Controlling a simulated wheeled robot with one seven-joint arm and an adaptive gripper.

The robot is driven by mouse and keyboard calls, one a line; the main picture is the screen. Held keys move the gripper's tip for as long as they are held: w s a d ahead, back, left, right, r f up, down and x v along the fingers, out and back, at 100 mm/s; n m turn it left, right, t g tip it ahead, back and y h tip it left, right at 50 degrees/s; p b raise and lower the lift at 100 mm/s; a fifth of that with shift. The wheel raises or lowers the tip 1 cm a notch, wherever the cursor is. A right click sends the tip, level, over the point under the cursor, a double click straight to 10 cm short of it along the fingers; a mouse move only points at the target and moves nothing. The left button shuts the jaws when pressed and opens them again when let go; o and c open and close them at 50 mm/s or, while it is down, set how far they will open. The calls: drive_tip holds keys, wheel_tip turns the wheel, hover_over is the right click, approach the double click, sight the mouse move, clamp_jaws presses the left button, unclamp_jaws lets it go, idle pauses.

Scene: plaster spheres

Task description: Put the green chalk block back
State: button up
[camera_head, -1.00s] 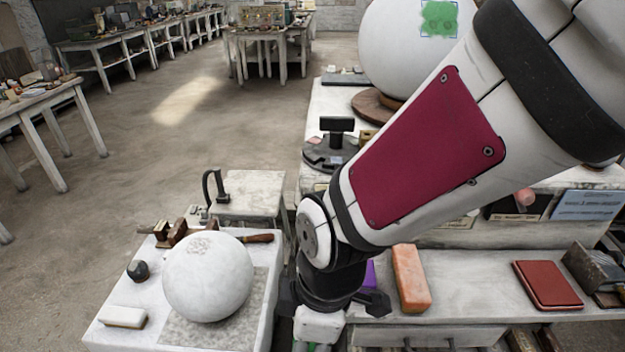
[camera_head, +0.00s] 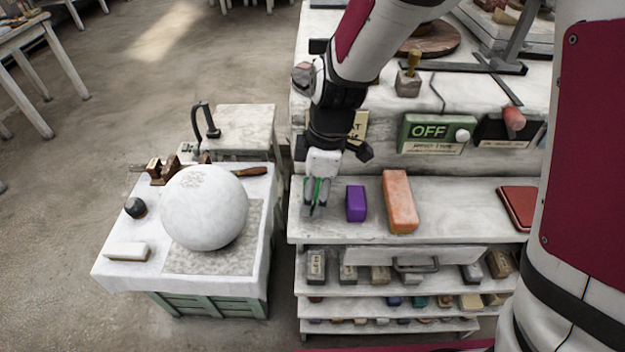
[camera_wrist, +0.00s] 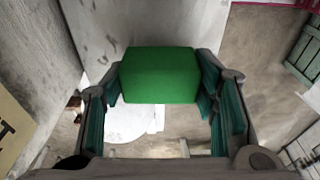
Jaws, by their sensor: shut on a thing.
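My gripper (camera_head: 316,198) is shut on the green chalk block, with its fingers pointing down at the left end of the white shelf top (camera_head: 450,205). The green chalk block (camera_wrist: 160,76) fills the space between the fingers in the wrist view. In the head view only thin green parts (camera_head: 313,196) show between the fingers. I cannot tell whether the block touches the shelf. A purple block (camera_head: 356,204) stands just right of my gripper, and a larger orange block (camera_head: 400,202) stands right of that.
A red-brown book (camera_head: 517,207) lies further right on the shelf top. Lower shelves hold several small blocks. A green OFF sign (camera_head: 437,133) is on the panel behind. On the left, a cloth-covered stand (camera_head: 120,275) bears a white plaster sphere (camera_head: 204,208) and tools.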

drive_tip(key=shift+f, duration=1.15)
drive_tip(key=o, duration=1.3)
wheel_tip(320, 180, up, 12)
drive_tip(key=d, duration=0.2)
drive_tip(key=s+d+r+m+t, duration=0.1)
drive_tip(key=s+d+r+m, duration=0.2)
drive_tip(key=s+d+m, duration=0.2)
drive_tip(key=s+d+r+m+t+h, duration=0.1)
drive_tip(key=s+d+r+m+t, duration=0.1)
drive_tip(key=s+d+r+m, duration=0.2)
drive_tip(key=s+d+r+m+t+h, duration=0.1)
drive_tip(key=s+d+r+m, duration=0.2)
drive_tip(key=s+d+m, duration=0.4)
drive_tip(key=shift+d+r+m+t, duration=0.15)
drive_tip(key=shift+r+m+t, duration=0.2)
drive_tip(key=shift+m, duration=0.45)
drive_tip(key=shift+f, duration=0.1)
